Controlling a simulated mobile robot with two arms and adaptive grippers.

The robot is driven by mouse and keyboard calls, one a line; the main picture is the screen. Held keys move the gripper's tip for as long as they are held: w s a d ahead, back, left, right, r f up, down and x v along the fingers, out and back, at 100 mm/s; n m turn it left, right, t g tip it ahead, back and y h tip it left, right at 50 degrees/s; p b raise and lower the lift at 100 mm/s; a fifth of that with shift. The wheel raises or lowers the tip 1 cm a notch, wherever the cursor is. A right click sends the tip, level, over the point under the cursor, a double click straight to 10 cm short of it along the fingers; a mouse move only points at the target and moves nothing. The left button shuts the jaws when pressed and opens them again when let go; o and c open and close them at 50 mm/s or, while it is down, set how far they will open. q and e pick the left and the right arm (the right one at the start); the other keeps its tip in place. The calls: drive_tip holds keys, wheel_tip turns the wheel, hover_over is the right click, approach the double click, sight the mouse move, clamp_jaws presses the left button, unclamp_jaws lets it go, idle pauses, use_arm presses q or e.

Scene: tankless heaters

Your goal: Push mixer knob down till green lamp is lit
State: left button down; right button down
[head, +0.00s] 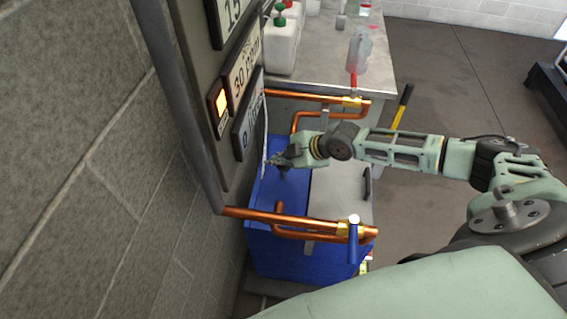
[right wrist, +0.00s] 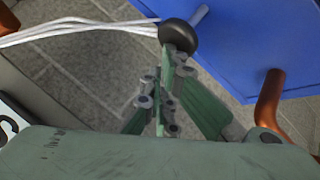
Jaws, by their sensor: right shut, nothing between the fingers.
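My right gripper (head: 282,160) reaches in from the right to the front of the wall unit, its fingers shut and empty. In the right wrist view the fingertips (right wrist: 174,62) are at a round black knob (right wrist: 178,36); they look to touch it or sit just short of it, I cannot tell which. A pale rod shows beside the knob. In the head view the knob is hard to tell from the dark fingers. The square indicator lamp (head: 221,102) on the panel glows orange-yellow, not green. My left gripper is not in view.
Copper pipes (head: 300,221) with a blue-handled valve (head: 353,240) stick out nearer me, and more copper pipes (head: 330,98) lie beyond the gripper. A blue box (head: 290,256) stands below. White cables (right wrist: 80,30) run beside the knob. A bench (head: 325,65) holds bottles.

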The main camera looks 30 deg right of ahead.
sight(281, 169)
drive_tip(key=shift+s+f+b, duration=0.1)
drive_tip(key=shift+f+b, duration=1.85)
drive_tip(key=shift+f, duration=0.5)
idle(1.4)
idle(0.3)
drive_tip(key=shift+r+p, duration=2.4)
drive_tip(key=shift+r, duration=0.8)
drive_tip(key=shift+r, duration=0.1)
wheel_tip(281, 169, up, 5)
drive_tip(key=p, duration=0.4)
drive_tip(key=shift+d, duration=0.1)
